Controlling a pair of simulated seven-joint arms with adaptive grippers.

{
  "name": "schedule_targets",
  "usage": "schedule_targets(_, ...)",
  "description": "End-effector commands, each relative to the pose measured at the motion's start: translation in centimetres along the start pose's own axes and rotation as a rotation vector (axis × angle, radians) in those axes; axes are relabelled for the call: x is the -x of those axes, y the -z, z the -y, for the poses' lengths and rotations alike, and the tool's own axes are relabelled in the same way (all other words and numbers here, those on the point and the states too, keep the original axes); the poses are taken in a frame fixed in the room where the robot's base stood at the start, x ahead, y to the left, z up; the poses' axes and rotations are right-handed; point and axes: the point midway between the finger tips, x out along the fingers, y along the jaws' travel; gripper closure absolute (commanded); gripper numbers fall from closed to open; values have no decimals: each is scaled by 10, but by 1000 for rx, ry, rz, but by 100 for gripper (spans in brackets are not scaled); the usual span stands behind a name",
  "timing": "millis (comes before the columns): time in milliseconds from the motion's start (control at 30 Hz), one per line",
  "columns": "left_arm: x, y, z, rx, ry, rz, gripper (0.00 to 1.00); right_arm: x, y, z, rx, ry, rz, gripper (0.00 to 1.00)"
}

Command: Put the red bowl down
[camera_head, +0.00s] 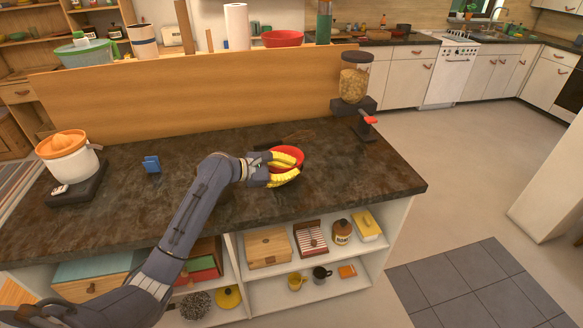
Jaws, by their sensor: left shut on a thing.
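The red bowl (289,154) is at the middle of the dark counter (335,196), toward its right part. My left gripper (285,170), with yellow fingers, reaches it from the left and is shut on it. The fingers cover the bowl's near left side. A dark thing shows around and under the bowl; I cannot tell whether the bowl touches it or hangs just above. My right gripper is not in this view.
A cereal dispenser (354,80) stands at the counter's back right corner. A citrus juicer (69,158) on a dark base stands at the left. A small blue holder (152,164) is between. A wooden panel (190,98) bounds the back. The counter's right part is clear.

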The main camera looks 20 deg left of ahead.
Motion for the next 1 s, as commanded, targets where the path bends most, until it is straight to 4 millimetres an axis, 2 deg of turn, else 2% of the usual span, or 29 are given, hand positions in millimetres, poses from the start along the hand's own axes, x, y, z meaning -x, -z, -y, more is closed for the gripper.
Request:
schedule_targets(167,0,1,0,0,-1,1,100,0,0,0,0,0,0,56)
schedule_targets(200,-1,2,1,1,0,0,86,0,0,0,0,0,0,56)
schedule_targets(367,0,2,1,1,0,0,67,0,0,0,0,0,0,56)
schedule_targets(667,0,0,0,0,-1,1,67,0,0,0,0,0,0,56)
schedule_targets(833,4,-11,-6,-2,-2,3,67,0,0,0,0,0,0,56)
schedule_targets(1000,28,-7,-5,-2,-1,-3,67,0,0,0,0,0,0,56)
